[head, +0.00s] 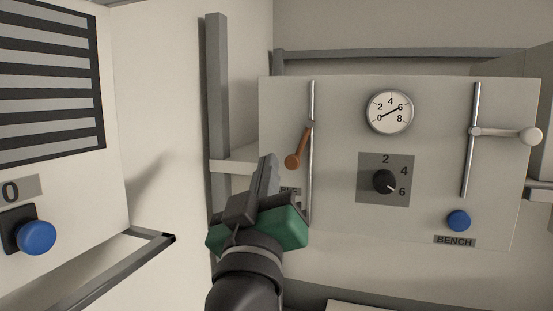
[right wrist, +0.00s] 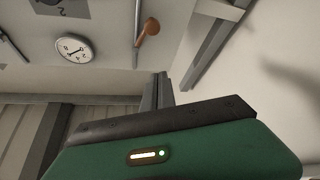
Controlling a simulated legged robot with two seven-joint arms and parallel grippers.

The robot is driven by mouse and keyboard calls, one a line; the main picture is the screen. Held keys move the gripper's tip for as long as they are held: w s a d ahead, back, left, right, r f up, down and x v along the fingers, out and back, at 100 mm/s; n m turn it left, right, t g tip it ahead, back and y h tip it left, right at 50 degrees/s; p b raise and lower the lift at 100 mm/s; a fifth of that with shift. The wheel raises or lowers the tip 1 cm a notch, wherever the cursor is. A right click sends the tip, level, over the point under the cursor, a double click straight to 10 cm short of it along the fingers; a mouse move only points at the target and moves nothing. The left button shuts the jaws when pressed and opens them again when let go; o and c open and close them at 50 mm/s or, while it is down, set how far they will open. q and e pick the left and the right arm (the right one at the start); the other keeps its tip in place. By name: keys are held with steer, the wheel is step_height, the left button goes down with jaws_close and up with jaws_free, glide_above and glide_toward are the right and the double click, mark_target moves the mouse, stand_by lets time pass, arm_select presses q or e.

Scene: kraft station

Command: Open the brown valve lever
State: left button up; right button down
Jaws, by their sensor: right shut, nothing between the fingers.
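The brown valve lever (head: 298,148) is on a thin vertical pipe at the left of the grey panel. It slants down and to the left from its pivot, ending in a rounded knob. It also shows at the top of the right wrist view (right wrist: 147,30). My right gripper (head: 269,160) has a green body and dark fingers. My left gripper is not in view.
The panel also holds a round gauge (head: 389,112), a black dial (head: 384,181), a blue button (head: 458,220) and a white-knobbed lever (head: 507,134) on a second pipe. A grey post (head: 217,90) stands left of the panel. Another blue button (head: 37,238) is at far left.

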step_height(320, 180, up, 4)
steer(key=p, duration=0.5)
glide_above(291, 162)
steer(key=s+a, duration=0.2)
steer(key=a, duration=0.1)
steer(key=f, duration=0.1)
steer(key=d+f, duration=0.2)
steer(key=f, duration=0.1)
steer(key=shift+w, duration=0.15)
steer(key=shift+d+f+n+y, duration=0.15)
steer(key=shift+n+y, duration=0.15)
steer(key=shift+n, duration=0.2)
steer(key=shift+d+f+n+y, duration=0.15)
steer(key=shift+n+y, duration=0.15)
steer(key=shift+n, duration=0.2)
steer(key=shift+s+d+f, duration=0.1)
steer(key=shift+s+d, duration=0.05)
steer(key=shift+s, duration=0.05)
